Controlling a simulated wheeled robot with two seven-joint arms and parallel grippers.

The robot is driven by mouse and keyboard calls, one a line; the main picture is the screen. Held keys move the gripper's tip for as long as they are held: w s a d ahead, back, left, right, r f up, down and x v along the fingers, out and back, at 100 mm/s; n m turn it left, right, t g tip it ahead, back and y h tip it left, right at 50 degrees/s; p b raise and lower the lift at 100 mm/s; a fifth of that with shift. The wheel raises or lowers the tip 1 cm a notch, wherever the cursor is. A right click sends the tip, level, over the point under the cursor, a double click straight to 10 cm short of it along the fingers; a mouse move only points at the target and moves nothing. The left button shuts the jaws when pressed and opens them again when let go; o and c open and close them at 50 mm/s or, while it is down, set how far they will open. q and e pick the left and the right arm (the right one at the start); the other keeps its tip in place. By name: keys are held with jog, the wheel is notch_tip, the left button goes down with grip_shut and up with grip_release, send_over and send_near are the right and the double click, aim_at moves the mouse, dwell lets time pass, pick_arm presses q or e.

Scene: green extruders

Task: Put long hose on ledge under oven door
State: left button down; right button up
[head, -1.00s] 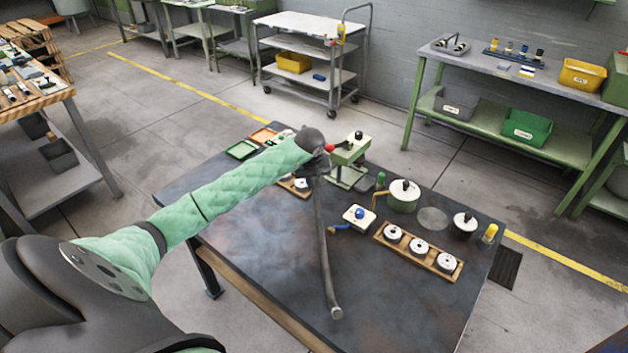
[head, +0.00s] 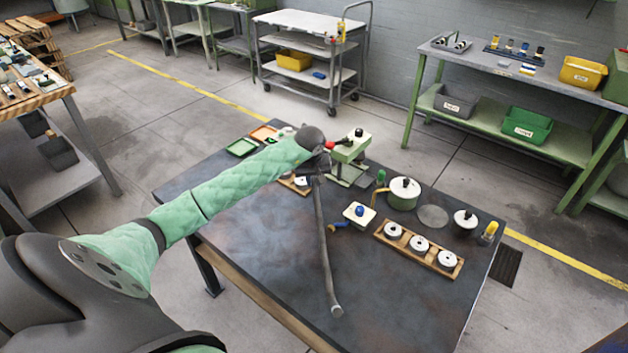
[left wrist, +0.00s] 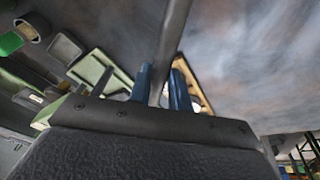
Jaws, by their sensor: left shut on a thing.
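The long hose (head: 326,260) is a dark grey tube on the dark table (head: 265,245). Its near end points toward the table's front edge, and its far end runs up to my left gripper (head: 317,170). In the left wrist view, the two blue fingers of the left gripper (left wrist: 161,88) are closed on either side of the hose (left wrist: 172,40). In the head view the fingers are small and partly hidden by the wrist. No oven door or ledge under one can be made out. My right gripper is not in view.
A green press-like device (head: 350,155) stands close to my left gripper. A wooden rack with white-topped round parts (head: 419,248), a green pot (head: 404,194) and a small white block (head: 359,214) are to the right. The table's front left is clear.

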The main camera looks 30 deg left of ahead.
pick_arm(q)
jog(key=c, duration=1.3)
grip_release()
jog(key=shift+r, duration=0.1)
